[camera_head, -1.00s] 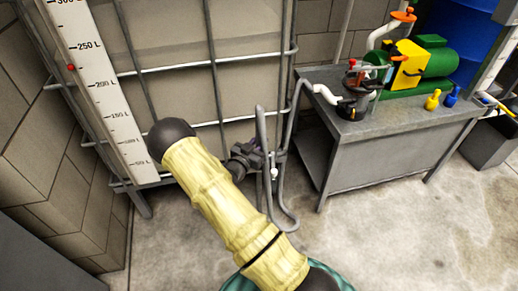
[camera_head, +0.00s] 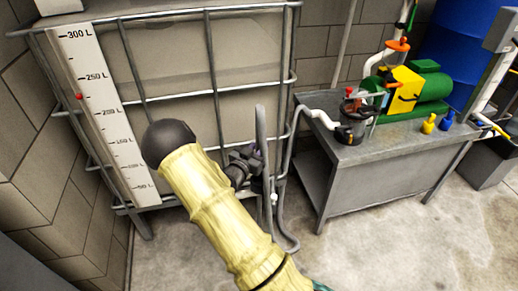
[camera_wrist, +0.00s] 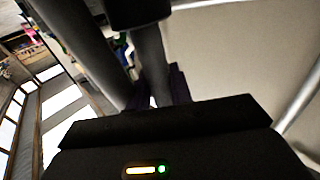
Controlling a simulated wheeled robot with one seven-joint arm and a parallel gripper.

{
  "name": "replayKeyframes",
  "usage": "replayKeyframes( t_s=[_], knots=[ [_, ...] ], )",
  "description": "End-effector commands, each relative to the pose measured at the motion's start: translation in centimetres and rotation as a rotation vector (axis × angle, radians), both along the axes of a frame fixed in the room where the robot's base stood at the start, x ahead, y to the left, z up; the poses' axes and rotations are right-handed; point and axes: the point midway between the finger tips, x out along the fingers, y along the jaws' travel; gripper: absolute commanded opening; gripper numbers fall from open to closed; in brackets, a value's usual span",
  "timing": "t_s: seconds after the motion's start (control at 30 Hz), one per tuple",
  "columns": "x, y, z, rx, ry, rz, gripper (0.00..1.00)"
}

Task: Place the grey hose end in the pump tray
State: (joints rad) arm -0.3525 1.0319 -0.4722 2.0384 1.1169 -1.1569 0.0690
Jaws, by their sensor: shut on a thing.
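The grey hose (camera_head: 290,150) runs from the white pipe at the pump bench, bends down to a low loop near the floor and rises again. Its upright free end (camera_head: 260,122) stands in front of the caged tank. My gripper (camera_head: 259,160) is shut around this upright length, below its upper tip. In the wrist view the hose (camera_wrist: 150,62) passes between my purple-padded fingers (camera_wrist: 157,92), partly hidden by the dark gripper body. The pump (camera_head: 416,92), green and yellow, stands on a grey metal bench (camera_head: 385,143). I cannot make out a separate tray there.
The caged tank (camera_head: 213,75) with its white litre scale (camera_head: 104,112) stands close behind my gripper. Bare concrete floor (camera_head: 350,245) lies in front of the bench.

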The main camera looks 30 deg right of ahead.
Motion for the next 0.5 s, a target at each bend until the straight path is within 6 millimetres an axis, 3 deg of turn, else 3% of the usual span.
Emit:
replayKeyframes(
  t_s=[0.33, 0.43, 0.5],
  knots=[
    [0.0, 0.2, 0.0, -0.002, -0.001, 0.009, 0.0],
    [-0.1, 1.6, -0.5, -0.002, 0.003, 0.058, 0.0],
    [-0.2, 3.5, -1.1, -0.003, 0.006, 0.13, 0.0]
  ],
)
